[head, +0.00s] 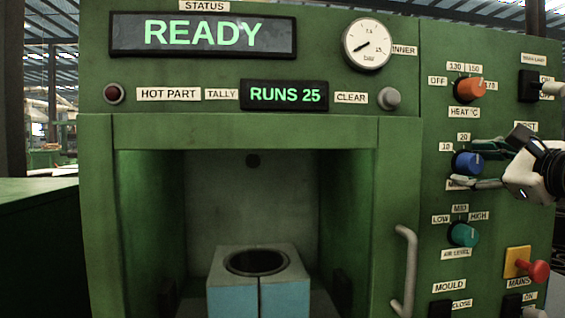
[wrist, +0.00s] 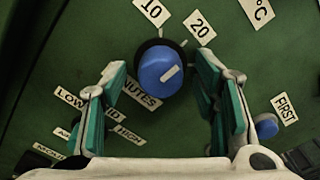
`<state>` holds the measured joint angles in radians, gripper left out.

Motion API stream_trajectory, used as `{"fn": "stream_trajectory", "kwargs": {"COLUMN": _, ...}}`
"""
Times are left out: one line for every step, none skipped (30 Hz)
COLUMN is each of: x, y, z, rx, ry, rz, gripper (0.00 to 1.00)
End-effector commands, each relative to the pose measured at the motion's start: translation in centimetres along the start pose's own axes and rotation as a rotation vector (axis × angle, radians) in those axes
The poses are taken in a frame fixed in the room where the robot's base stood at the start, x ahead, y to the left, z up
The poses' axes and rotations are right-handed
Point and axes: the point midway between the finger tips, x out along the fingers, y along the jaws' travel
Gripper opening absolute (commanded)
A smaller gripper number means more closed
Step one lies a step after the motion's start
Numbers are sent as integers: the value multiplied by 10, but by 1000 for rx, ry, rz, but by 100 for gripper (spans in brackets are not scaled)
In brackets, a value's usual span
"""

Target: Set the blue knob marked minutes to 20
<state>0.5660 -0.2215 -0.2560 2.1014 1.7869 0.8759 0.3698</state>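The blue knob (head: 467,163) sits on the right panel of the green machine, between the heat and air level knobs. In the wrist view the blue knob (wrist: 160,71) shows its white pointer line aimed right and slightly up, clockwise of the tick by the 20 label (wrist: 199,27). The 10 label (wrist: 152,12) lies up and left of it. The minutes label (wrist: 141,93) is partly hidden. My gripper (wrist: 160,88) is open, its green-padded fingers on either side of the knob with gaps. In the head view my gripper (head: 482,165) comes in from the right and covers labels there.
The orange heat knob (head: 468,88) is above and the teal air level knob (head: 462,234) below. A pale handle (head: 405,270) stands out at lower left of the panel. The display (head: 203,35) reads READY.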

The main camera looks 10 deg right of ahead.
Motion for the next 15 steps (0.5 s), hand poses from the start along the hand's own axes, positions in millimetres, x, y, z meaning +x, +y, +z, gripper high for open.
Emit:
{"fn": "stream_trajectory", "kwargs": {"x": 0, "y": 0, "z": 0, "rx": 0, "ry": 0, "rz": 0, "gripper": 54}}
{"fn": "stream_trajectory", "kwargs": {"x": 0, "y": 0, "z": 0, "rx": 0, "ry": 0, "rz": 0, "gripper": 54}}
{"fn": "stream_trajectory", "kwargs": {"x": 0, "y": 0, "z": 0, "rx": 0, "ry": 0, "rz": 0, "gripper": 54}}
{"fn": "stream_trajectory", "kwargs": {"x": 0, "y": 0, "z": 0, "rx": 0, "ry": 0, "rz": 0, "gripper": 54}}
{"fn": "stream_trajectory", "kwargs": {"x": -1, "y": 0, "z": 0, "rx": 0, "ry": 0, "rz": -1, "gripper": 54}}
{"fn": "stream_trajectory", "kwargs": {"x": -3, "y": 0, "z": 0, "rx": 0, "ry": 0, "rz": -1, "gripper": 54}}
{"fn": "stream_trajectory", "kwargs": {"x": -5, "y": -1, "z": 0, "rx": 0, "ry": -1, "rz": -2, "gripper": 54}}
{"fn": "stream_trajectory", "kwargs": {"x": -7, "y": -1, "z": 0, "rx": 0, "ry": -1, "rz": -3, "gripper": 54}}
{"fn": "stream_trajectory", "kwargs": {"x": -12, "y": -1, "z": 1, "rx": 0, "ry": -1, "rz": -4, "gripper": 54}}
{"fn": "stream_trajectory", "kwargs": {"x": -16, "y": -1, "z": 0, "rx": 0, "ry": -1, "rz": -3, "gripper": 54}}
{"fn": "stream_trajectory", "kwargs": {"x": -21, "y": -1, "z": 0, "rx": 0, "ry": 0, "rz": -3, "gripper": 54}}
{"fn": "stream_trajectory", "kwargs": {"x": -28, "y": -1, "z": 1, "rx": 0, "ry": 0, "rz": -4, "gripper": 54}}
{"fn": "stream_trajectory", "kwargs": {"x": -34, "y": -1, "z": 1, "rx": -1, "ry": -1, "rz": -4, "gripper": 54}}
{"fn": "stream_trajectory", "kwargs": {"x": -40, "y": -1, "z": 1, "rx": -1, "ry": -1, "rz": -4, "gripper": 54}}
{"fn": "stream_trajectory", "kwargs": {"x": -49, "y": -1, "z": 1, "rx": -1, "ry": -1, "rz": -4, "gripper": 54}}
